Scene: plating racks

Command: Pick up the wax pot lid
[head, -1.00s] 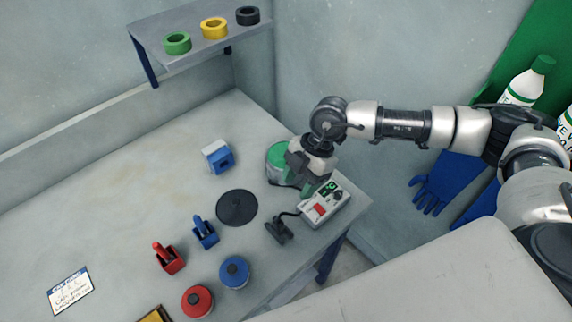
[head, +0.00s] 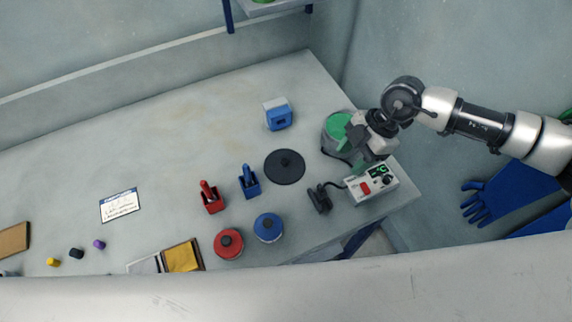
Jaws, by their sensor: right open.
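The wax pot lid (head: 284,167) is a flat, round, dark disc with a small knob, lying on the bench in the head view. The wax pot (head: 338,122), a grey pot with green wax showing inside, stands to its right, open at the top. My right gripper (head: 357,158) is open beside the pot, to the right of the lid and apart from it. It partly hides the pot. My left gripper is not in view.
A control box (head: 371,186) with a cable and a dark clamp-like piece (head: 319,198) sit right of the lid. Blue (head: 249,182) and red (head: 211,197) holders stand left, blue (head: 268,227) and red (head: 229,244) round pots in front. A blue-white box (head: 277,114) is behind.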

